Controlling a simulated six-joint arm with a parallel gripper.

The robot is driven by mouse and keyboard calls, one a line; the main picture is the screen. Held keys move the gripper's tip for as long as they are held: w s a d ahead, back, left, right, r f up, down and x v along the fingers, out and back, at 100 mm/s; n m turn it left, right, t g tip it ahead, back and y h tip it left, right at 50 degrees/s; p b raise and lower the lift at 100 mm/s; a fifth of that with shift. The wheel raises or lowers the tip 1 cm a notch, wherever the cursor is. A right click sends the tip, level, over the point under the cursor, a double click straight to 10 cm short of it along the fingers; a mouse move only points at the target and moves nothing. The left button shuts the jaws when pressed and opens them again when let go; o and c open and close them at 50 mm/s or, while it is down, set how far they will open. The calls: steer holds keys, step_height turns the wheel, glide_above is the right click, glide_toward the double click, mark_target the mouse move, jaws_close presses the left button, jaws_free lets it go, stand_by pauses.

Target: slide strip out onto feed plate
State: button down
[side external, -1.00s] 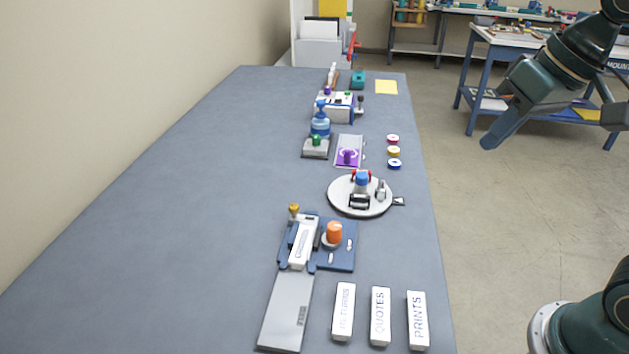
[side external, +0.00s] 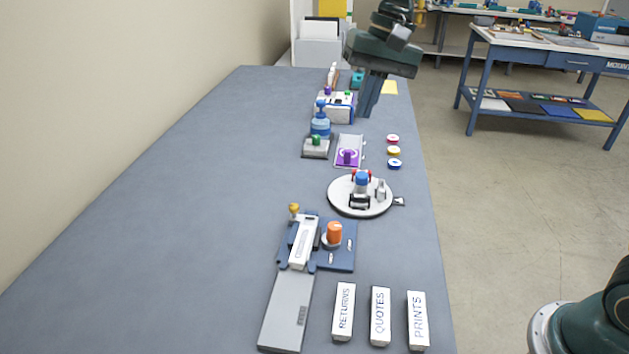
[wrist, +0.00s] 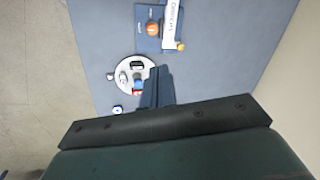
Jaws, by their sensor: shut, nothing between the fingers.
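A white labelled strip (side external: 301,243) lies in a dark blue fixture (side external: 342,260) with an orange knob (side external: 334,232). The grey feed plate (side external: 285,315) extends from the fixture's near end; its surface is bare except for a small dark mark. In the wrist view, the strip (wrist: 172,27) and fixture (wrist: 145,43) show at the top. My gripper (side external: 366,114) is shut and empty, fingers pointing down, over the far part of the bench and well away from the strip. Its fingers (wrist: 159,72) also show in the wrist view, overlapping the turntable's edge.
A round white turntable (side external: 343,205) with small items stands beyond the fixture. Farther back are a purple stamp pad (side external: 348,154), a blue bottle (side external: 320,124) and coloured reels (side external: 394,151). White blocks (side external: 380,316) lie right of the feed plate. The bench's left side is clear.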

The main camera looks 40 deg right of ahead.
steer(key=w+f+m+g, duration=0.1)
steer(key=w+f, duration=0.5)
steer(key=f, duration=0.2)
steer(key=w+a+f+m+g, duration=0.1)
steer(key=w+f+m+g, duration=0.1)
steer(key=w+f, duration=0.4)
step_height(320, 180, down, 3)
steer(key=shift+a+f+m+h, duration=0.15)
steer(key=shift+a+m+h, duration=0.05)
steer(key=shift+m+h, duration=0.1)
steer(key=shift+a+f, duration=0.25)
steer(key=shift+f, duration=0.1)
steer(key=x, duration=0.8)
steer(key=shift+s+d+f, duration=0.1)
steer(key=shift+f, duration=0.15)
steer(key=shift+s+a+f, duration=0.3)
steer(key=shift+s+a, duration=1.15)
